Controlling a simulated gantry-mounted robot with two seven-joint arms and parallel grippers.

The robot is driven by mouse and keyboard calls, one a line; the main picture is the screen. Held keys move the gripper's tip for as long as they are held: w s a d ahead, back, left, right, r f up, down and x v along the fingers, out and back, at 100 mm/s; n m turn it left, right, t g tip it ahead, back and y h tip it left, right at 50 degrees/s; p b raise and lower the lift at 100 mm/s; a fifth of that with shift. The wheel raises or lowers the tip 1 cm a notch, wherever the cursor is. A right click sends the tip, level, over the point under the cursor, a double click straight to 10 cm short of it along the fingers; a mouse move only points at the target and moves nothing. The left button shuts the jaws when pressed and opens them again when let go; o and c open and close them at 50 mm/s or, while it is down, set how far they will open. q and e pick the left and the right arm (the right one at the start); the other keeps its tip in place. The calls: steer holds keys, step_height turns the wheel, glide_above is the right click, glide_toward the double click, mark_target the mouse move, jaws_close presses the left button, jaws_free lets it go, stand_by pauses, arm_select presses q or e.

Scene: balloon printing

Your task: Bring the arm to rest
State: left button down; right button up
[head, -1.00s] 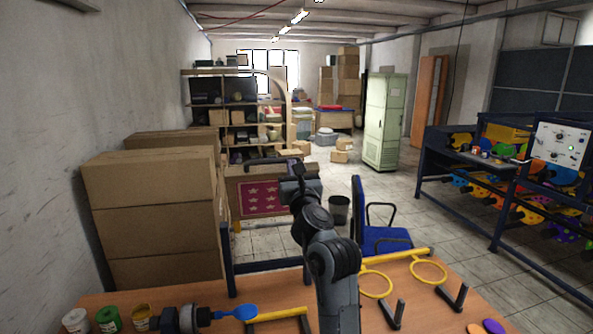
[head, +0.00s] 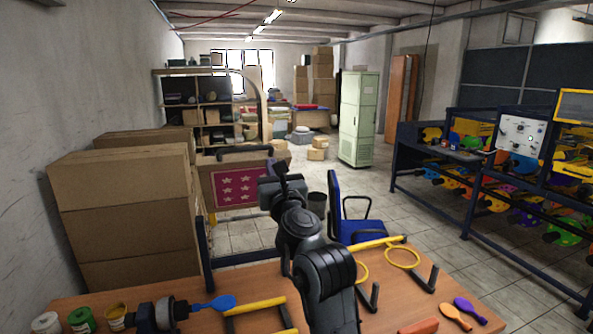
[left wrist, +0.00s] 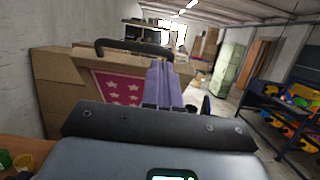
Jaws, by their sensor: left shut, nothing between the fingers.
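My left arm rises over the middle of the table in the head view, with the left gripper (head: 281,178) at its top, pointing away into the room. In the left wrist view the two fingers of the left gripper (left wrist: 162,86) are pressed together with nothing between them. It is clear of the table and touches nothing. My right gripper is not in view.
The wooden table (head: 255,280) carries paint jars (head: 82,318), a blue balloon (head: 213,307) on a dark holder, yellow ring frames (head: 403,255) and paddle-shaped balloons (head: 455,316). Stacked cardboard boxes (head: 125,215) stand left. A blue chair (head: 358,229) stands behind the table.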

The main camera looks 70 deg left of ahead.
arm_select(q)
steer(key=w+d+f+m+t+h, duration=0.4)
steer(key=d+f+m, duration=0.3)
steer(key=f+m, duration=0.35)
steer(key=w+d+f+m+t+h, duration=0.4)
steer(key=d+f+m+t+h, duration=0.15)
steer(key=f+m, duration=0.55)
steer(key=w+d+f+m+t+h, duration=0.4)
steer(key=d+f+m, duration=0.45)
steer(key=f, duration=0.35)
steer(key=s+d+f+m+g+h, duration=0.2)
steer(key=s+d+f+m+h, duration=0.1)
steer(key=d+f+m, duration=0.3)
steer(key=s+d+f+m+g+h, duration=0.25)
steer(key=d+f+m, duration=0.2)
steer(key=f, duration=0.25)
steer(key=s+d+f+m+g+h, duration=0.1)
steer(key=s+d+f+m+g, duration=0.2)
steer(key=s+d+m, duration=0.3)
steer(key=s+d+f+m+g+h, duration=0.2)
steer(key=s+d+f+m+g, duration=0.15)
steer(key=s+m, duration=0.35)
step_height(320, 180, up, 22)
steer(key=w+m+p, duration=0.1)
steer(key=m+p, duration=0.1)
steer(key=p, duration=2)
steer(key=shift+a, duration=0.25)
